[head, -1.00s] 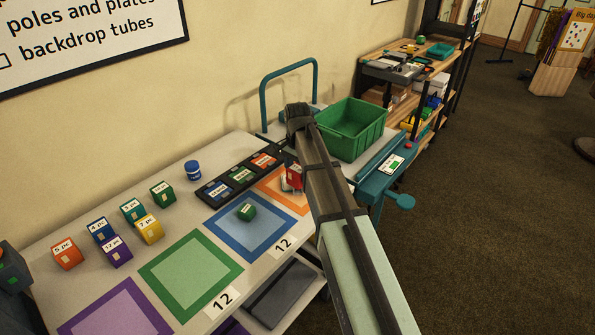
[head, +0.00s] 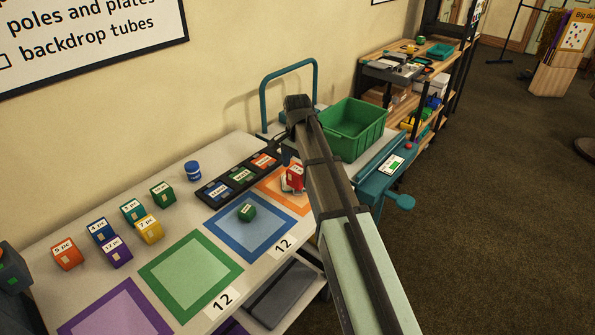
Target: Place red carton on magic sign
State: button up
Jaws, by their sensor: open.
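The red carton (head: 293,179) with a white label sits inside the orange-framed square (head: 270,184) at the right end of the table's row of squares. My gripper (head: 289,158) is open just above and behind the carton, seen from the side and partly hidden by my arm. The carton looks free of the fingers. A black strip with blue, green and orange sign plates (head: 242,175) lies behind the squares. The orange plate (head: 264,161) is nearest the carton's square. The lettering is too small to read surely, so I cannot tell which says magic.
A green cube (head: 247,212) sits on the blue-framed square (head: 250,228). The green (head: 190,268) and purple (head: 115,310) squares are empty. Several labelled cartons and a blue jar (head: 193,171) stand at left. A green bin (head: 350,130) stands behind my arm.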

aim_at(298, 170)
notch_tip(298, 170, up, 10)
jog(key=shift+f, duration=0.25)
